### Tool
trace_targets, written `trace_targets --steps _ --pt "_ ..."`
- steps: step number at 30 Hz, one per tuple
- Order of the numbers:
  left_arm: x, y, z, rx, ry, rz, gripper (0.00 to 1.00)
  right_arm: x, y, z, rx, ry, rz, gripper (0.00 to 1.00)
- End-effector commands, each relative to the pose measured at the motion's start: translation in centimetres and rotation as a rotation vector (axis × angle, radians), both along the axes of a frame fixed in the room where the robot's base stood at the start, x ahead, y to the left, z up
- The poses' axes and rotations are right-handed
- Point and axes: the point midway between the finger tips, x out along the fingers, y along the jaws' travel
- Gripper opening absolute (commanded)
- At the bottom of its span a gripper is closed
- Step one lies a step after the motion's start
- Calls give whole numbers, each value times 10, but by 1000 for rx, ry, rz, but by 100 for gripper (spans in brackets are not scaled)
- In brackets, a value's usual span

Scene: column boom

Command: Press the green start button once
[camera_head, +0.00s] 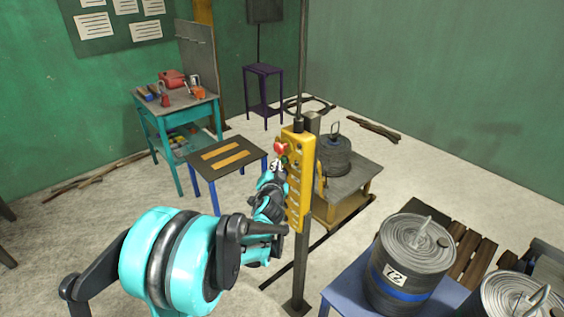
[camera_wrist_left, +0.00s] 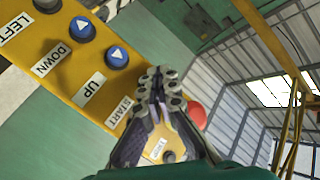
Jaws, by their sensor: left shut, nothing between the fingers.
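A yellow control pendant (camera_head: 298,185) hangs in the middle of the head view, with a red button (camera_head: 281,147) near its top. A small part of the green start button (camera_head: 285,160) shows just below the red one. My left gripper (camera_head: 277,165) is shut and empty, its tips at the pendant's button face by the green button. In the left wrist view the gripper (camera_wrist_left: 160,80) covers the spot beside the START label (camera_wrist_left: 119,112), so the green button is hidden there and I cannot tell whether the tips touch it. The red button (camera_wrist_left: 197,114) is right of the fingers. My right gripper is not in view.
Blue arrow buttons (camera_wrist_left: 117,55) sit farther along the pendant. A post (camera_head: 301,262) stands behind it. A low table (camera_head: 228,158) with yellow strips and a teal workbench (camera_head: 180,108) are at the left. Grey drums (camera_head: 411,262) are at the lower right.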

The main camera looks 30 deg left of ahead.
Motion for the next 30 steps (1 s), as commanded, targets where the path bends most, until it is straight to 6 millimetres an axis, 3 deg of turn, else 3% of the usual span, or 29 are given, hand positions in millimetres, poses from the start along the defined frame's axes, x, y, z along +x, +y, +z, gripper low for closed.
trace_targets --steps 30 --pt "10 -4 0 0 1 -1 0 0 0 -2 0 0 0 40"
